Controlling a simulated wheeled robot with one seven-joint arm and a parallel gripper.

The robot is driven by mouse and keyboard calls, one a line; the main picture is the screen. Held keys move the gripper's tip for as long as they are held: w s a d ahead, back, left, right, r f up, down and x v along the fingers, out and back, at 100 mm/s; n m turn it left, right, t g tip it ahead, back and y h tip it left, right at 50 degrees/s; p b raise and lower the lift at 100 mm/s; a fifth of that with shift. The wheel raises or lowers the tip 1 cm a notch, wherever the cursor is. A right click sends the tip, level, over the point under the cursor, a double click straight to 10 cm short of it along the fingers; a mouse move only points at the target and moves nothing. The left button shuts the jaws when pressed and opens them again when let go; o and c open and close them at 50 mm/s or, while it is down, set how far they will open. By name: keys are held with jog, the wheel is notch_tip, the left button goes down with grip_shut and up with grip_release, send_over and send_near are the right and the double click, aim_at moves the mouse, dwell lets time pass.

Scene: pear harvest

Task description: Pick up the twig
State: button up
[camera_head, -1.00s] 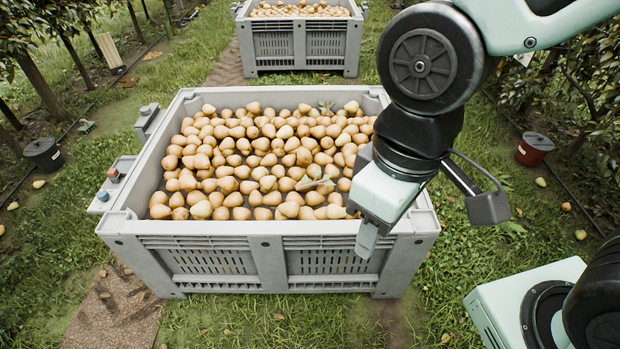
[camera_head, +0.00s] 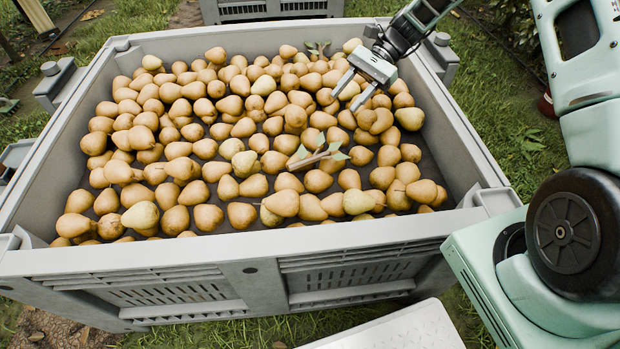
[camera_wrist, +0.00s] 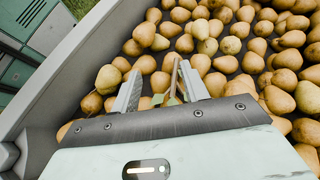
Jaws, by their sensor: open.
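The twig (camera_head: 318,157) is a short brown stick with pale green leaves, lying on top of the pears right of the crate's middle. In the wrist view a brown stick with a green leaf (camera_wrist: 173,88) shows between the fingers, partly hidden by my gripper's body; it looks like the same twig. My gripper (camera_head: 350,94) is open and empty, above the pears, behind and to the right of the twig in the head view. Its two fingers are spread in the wrist view (camera_wrist: 160,75). The fingers appear apart from the twig.
The grey crate (camera_head: 160,262) is filled with yellow-brown pears (camera_head: 240,130), and its rim surrounds them. Another leafy piece (camera_head: 318,48) lies near the far wall. A second crate (camera_head: 270,10) stands behind. Grass is at the right.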

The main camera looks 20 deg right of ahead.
jog(key=w+d+f+m+y+b, duration=0.1)
jog(key=d+f, duration=0.1)
jog(key=f, duration=0.1)
jog(key=d+f+m+t+b, duration=0.1)
jog(key=d+f, duration=0.2)
jog(key=f, duration=0.1)
jog(key=w+d+f+m+t+y+b, duration=0.1)
jog(key=d+f+m+b, duration=0.1)
jog(key=d+f, duration=0.1)
jog(key=shift+w+f+y, duration=0.3)
jog(key=shift+f, duration=0.5)
jog(key=b, duration=0.2)
send_near(316, 155)
jog(key=x, duration=0.4)
jog(key=shift+s+a, duration=0.15)
jog(key=shift+b+x, duration=0.9)
jog(key=shift+x, duration=1.65)
grip_shut()
